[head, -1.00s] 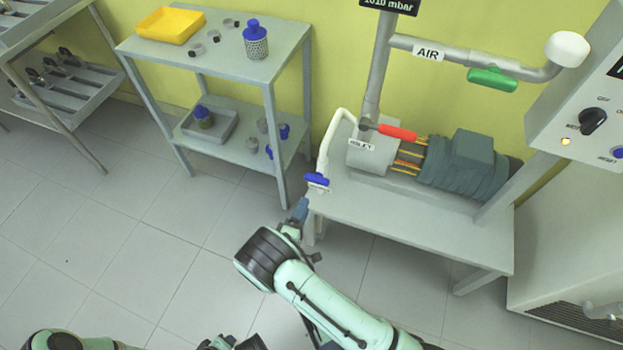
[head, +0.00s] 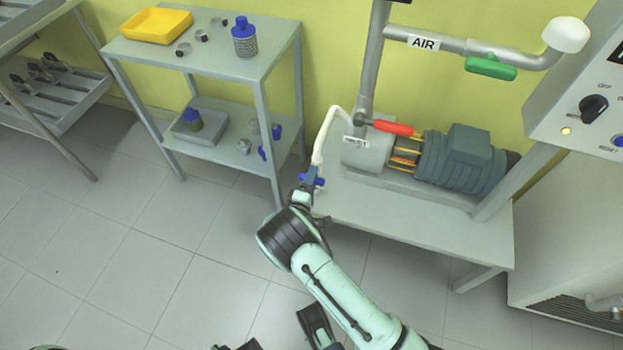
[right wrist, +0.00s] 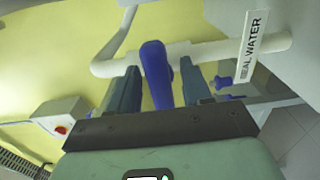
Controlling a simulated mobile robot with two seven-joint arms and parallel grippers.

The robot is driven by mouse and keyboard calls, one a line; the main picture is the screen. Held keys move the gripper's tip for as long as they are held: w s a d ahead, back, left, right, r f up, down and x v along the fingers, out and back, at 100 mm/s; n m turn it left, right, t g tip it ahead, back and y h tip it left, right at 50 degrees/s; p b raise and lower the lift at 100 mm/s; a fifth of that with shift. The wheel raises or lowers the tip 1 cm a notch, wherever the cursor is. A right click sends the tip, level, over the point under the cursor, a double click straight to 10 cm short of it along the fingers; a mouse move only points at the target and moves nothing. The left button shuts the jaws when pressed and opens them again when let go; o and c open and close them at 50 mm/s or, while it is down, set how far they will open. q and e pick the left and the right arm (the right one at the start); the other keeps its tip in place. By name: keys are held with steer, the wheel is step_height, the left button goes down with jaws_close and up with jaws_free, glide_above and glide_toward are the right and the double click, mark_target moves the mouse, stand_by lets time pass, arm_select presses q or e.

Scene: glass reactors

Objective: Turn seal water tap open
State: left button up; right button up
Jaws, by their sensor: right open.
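The seal water tap has a blue handle (head: 318,181) on a white pipe (head: 322,140) at the left end of the pump bench in the head view. My right gripper (head: 305,188) is right at this handle. In the right wrist view the blue handle (right wrist: 157,75) stands between the two fingers of my right gripper (right wrist: 160,88). The fingers are open, with a gap on both sides of the handle. A SEAL WATER label (right wrist: 250,52) hangs on the white pipe to the right. Dark parts at the bottom edge of the head view may belong to my left arm; its fingers cannot be made out.
The pump (head: 460,160) sits on the grey bench (head: 400,220), with a red lever (head: 393,128) above it. A green AIR handle (head: 490,68) is at upper right. A shelf cart (head: 255,70) with a yellow tray (head: 156,25) and bottles stands left. The floor at left is clear.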

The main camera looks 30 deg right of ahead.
jaws_close()
steer(key=c, duration=0.9)
jaws_free()
arm_select(q)
steer(key=shift+w+r, duration=0.1)
arm_select(e)
steer(key=n+p, duration=0.1)
steer(key=n, duration=0.2)
steer(key=shift+n, duration=0.3)
steer(key=n, duration=0.2)
steer(key=shift+n+p, duration=0.3)
steer(key=shift+p, duration=0.1)
steer(key=n, duration=0.3)
steer(key=shift+n+p, duration=0.4)
steer(key=n, duration=0.3)
steer(key=shift+p, duration=0.3)
arm_select(q)
steer(key=shift+g+h, duration=0.4)
steer(key=shift+s+d+r, duration=0.45)
steer(key=shift+r, duration=0.3)
steer(key=shift+s+d+r, duration=0.4)
steer(key=shift+s+r, duration=0.05)
steer(key=shift+r, duration=0.3)
steer(key=shift+s+d+r, duration=0.45)
steer(key=shift+r, duration=0.3)
arm_select(e)
steer(key=shift+n, duration=2)
